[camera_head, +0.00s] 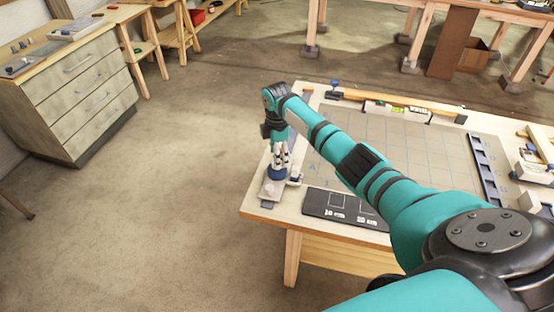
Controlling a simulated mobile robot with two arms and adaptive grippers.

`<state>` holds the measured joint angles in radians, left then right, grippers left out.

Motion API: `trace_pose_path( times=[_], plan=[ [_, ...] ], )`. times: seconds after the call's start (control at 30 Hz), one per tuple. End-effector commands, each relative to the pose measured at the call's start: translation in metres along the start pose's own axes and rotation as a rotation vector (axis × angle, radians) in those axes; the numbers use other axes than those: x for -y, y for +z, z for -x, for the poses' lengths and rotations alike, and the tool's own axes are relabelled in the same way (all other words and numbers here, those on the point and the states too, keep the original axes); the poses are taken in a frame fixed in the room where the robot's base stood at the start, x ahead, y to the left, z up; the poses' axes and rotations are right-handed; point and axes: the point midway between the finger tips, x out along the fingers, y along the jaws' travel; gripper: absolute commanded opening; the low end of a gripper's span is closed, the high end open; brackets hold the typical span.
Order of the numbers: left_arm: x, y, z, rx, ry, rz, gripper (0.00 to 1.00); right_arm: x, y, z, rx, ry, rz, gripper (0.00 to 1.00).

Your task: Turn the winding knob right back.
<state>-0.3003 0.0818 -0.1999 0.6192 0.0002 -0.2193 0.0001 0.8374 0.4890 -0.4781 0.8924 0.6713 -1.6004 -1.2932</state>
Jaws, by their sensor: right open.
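A round blue knob (277,174) sits on a small pale metal fixture (268,190) at the left front corner of the workbench (258,207). It is most likely the winding knob. My right gripper (281,163) points down directly above the knob, with its fingertips at or close to the knob's top. The gripper is open. At this size I cannot tell whether the fingers touch the knob or stand around it. The knob's top is partly hidden by the fingers. My left gripper is not in view.
A dark board marked "10 cm" and "20 cm" (345,208) lies right of the fixture. A gridded mat (400,145) covers the bench's middle, beneath my right arm. A blue slotted rack (486,170) stands at its right. Open floor (150,220) lies left of the bench.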

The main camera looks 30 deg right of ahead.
Motion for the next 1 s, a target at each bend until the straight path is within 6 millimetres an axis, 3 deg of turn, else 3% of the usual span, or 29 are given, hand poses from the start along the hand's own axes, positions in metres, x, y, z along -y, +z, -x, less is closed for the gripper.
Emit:
trace_pose_path(
  times=[0.2,0.4,0.6,1.0],
  plan=[
    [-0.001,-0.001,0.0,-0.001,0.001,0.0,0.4,-0.001,0.0,0.05,0.001,0.005,0.001,0.57],
    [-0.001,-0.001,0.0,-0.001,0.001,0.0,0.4,-0.001,0.0,0.08,0.0,0.002,-0.001,0.57],
    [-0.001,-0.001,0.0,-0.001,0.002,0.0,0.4,0.0,0.0,0.09,0.0,0.001,0.0,0.57],
    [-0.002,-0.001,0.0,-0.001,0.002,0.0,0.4,0.0,0.0,0.09,0.001,0.0,-0.001,0.57]
  ],
)
